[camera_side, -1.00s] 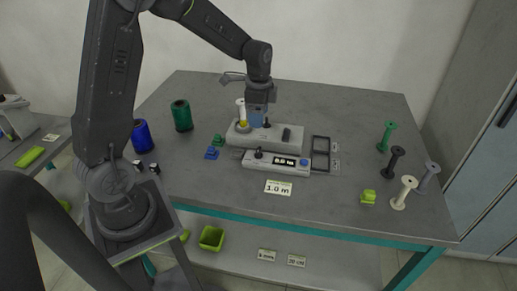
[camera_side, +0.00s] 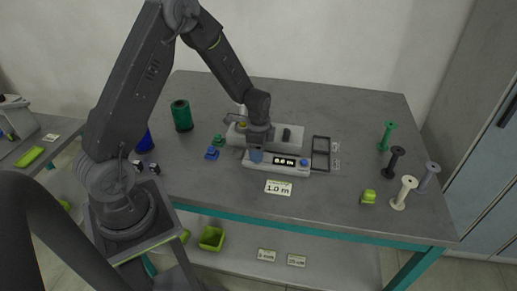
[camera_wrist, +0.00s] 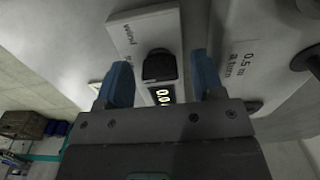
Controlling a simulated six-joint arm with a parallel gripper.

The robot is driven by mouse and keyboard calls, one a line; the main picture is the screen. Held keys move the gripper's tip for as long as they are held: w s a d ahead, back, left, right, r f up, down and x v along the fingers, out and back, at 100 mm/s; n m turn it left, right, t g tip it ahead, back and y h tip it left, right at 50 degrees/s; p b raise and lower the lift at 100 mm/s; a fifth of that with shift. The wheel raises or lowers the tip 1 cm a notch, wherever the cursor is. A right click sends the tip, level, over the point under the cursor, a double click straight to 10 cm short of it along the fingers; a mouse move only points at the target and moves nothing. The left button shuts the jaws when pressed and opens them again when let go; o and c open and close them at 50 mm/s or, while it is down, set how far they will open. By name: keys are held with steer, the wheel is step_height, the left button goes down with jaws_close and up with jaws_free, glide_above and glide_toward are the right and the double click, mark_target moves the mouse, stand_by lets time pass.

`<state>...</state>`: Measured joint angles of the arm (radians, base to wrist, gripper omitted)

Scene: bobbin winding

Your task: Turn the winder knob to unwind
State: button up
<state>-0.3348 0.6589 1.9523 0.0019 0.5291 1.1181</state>
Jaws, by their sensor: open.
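My gripper (camera_side: 257,156) is over the left end of the front console (camera_side: 303,169), where its black knob is hidden by the fingers in the side view. In the wrist view, the two blue fingers of my gripper (camera_wrist: 160,82) are apart, with the dark knob (camera_wrist: 159,63) between them. I cannot tell whether they touch it. The console's small display (camera_wrist: 163,95) is partly covered and appears to read zero. A "wind" label lies beyond the knob. The light grey winder block (camera_side: 236,140) stands behind the console, partly hidden by my arm.
A card reading 1.0 m (camera_side: 278,188) lies in front. A black tray (camera_side: 321,144) is beside the console.

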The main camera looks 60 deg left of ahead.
steer(key=shift+c, duration=0.3)
steer(key=c, duration=0.9)
steer(key=n, duration=0.4)
steer(key=shift+n, duration=2.4)
steer(key=o, duration=1)
steer(key=shift+c, duration=0.2)
steer(key=shift+r, duration=0.1)
